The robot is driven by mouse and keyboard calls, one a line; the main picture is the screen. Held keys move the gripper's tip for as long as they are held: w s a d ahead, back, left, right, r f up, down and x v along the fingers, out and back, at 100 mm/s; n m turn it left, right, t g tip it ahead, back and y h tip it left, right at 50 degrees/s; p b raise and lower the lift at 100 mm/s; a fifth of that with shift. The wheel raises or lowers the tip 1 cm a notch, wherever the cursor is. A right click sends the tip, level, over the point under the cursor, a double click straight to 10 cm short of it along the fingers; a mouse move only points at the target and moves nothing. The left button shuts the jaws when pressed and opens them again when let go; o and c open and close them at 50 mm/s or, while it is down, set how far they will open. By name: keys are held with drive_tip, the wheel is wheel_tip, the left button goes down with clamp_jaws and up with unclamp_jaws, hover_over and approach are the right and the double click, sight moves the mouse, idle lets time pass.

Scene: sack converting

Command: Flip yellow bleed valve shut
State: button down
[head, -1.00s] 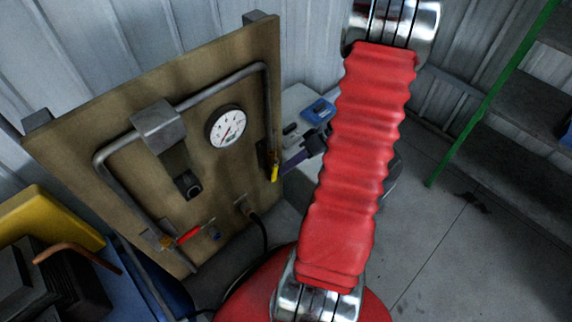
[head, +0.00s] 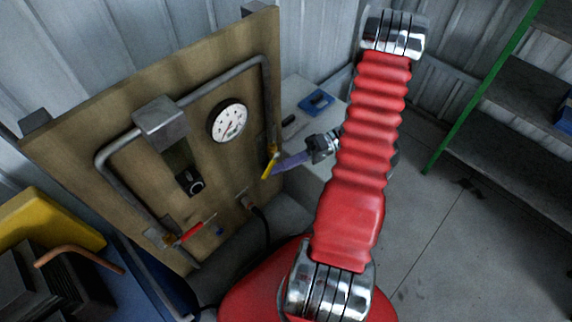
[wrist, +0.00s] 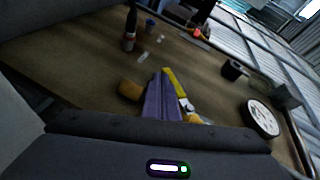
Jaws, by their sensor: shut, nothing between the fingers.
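The yellow bleed valve handle (head: 267,168) is at the right edge of the brown panel, below the end of the grey pipe. It slants down to the left in the head view. In the wrist view the yellow handle (wrist: 174,82) lies just right of my purple fingers. My gripper (head: 276,168) is shut and empty, with its fingertips right beside the handle. In the wrist view my gripper (wrist: 160,74) points at the panel along the handle. The fingers look to be touching the handle or very close; I cannot tell which. They hide part of the valve.
A round white gauge (head: 228,122) and a grey pipe (head: 215,90) are on the panel (head: 80,130). A red-handled valve (head: 190,233) sits lower left. A pale table with a blue item (head: 317,101) is behind my gripper. Green-framed shelves (head: 510,110) stand at right.

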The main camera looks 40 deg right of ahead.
sight(267, 174)
drive_tip(key=shift+a+r, duration=0.1)
drive_tip(key=shift+a, duration=0.55)
drive_tip(key=shift+a+r+y, duration=0.35)
drive_tip(key=shift+a+y, duration=0.25)
drive_tip(key=shift+a, duration=0.05)
drive_tip(key=shift+s+a+r, duration=0.1)
drive_tip(key=shift+a+r, duration=0.1)
drive_tip(key=shift+a, duration=0.1)
drive_tip(key=shift+d, duration=0.1)
idle(1.0)
drive_tip(key=shift+s+d+m, duration=0.15)
drive_tip(key=shift+d+m, duration=0.15)
drive_tip(key=shift+d, duration=0.25)
drive_tip(key=v, duration=1.2)
drive_tip(key=shift+s+d, duration=0.2)
drive_tip(key=shift+d, duration=0.05)
